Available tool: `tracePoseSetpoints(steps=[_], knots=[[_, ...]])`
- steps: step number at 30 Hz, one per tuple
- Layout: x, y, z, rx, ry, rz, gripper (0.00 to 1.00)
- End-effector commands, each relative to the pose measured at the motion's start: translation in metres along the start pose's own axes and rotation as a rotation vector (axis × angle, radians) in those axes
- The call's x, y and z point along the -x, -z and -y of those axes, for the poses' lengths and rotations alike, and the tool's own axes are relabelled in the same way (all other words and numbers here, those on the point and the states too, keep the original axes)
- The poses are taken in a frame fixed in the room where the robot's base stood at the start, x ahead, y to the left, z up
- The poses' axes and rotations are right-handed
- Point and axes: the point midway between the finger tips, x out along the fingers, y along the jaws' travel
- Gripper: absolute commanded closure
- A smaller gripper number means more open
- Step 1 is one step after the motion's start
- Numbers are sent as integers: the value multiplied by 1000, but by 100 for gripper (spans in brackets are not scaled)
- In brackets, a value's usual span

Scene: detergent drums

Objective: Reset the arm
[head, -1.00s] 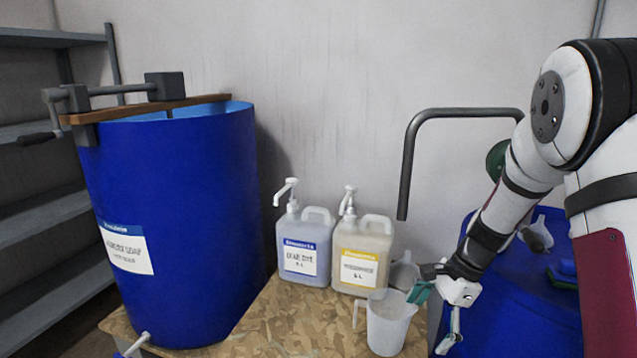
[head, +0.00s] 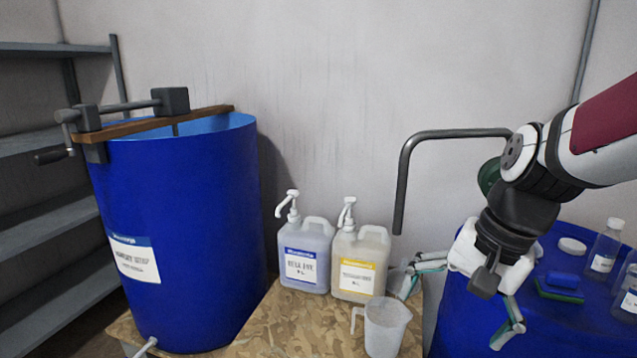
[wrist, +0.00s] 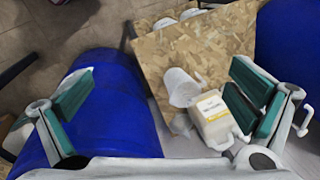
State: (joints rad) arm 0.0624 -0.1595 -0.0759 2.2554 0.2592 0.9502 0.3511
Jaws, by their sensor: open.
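My gripper (head: 468,301) is open and empty at the right in the head view, above the front of the blue drum on the right (head: 468,322). Its two teal-padded fingers stand wide apart in the wrist view (wrist: 165,100), with nothing between the pads touching them. The clear measuring jug (head: 386,328) stands upright on the board table, left of my gripper; it also shows in the wrist view (wrist: 183,88). My arm reaches in from the right edge, folded over the right drum.
A large blue drum (head: 185,230) with a crank mixer (head: 135,115) stands at left. Two pump jugs, blue-labelled (head: 305,255) and yellow-labelled (head: 360,262), stand on the chipboard table (head: 285,325). Bottles (head: 604,250) and a sponge (head: 562,287) sit on the right drum. A grey pipe (head: 403,180) rises behind.

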Motion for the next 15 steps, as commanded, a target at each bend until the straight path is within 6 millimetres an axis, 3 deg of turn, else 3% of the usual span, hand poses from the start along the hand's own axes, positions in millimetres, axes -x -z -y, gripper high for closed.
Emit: tracePoseSetpoints(steps=[1,6,15], knots=[[18,-16,-5,66,-1,-29,0],[55,-60,-28,290,-30,-119,0],[90,-114,-68,596,-106,-254,0]])
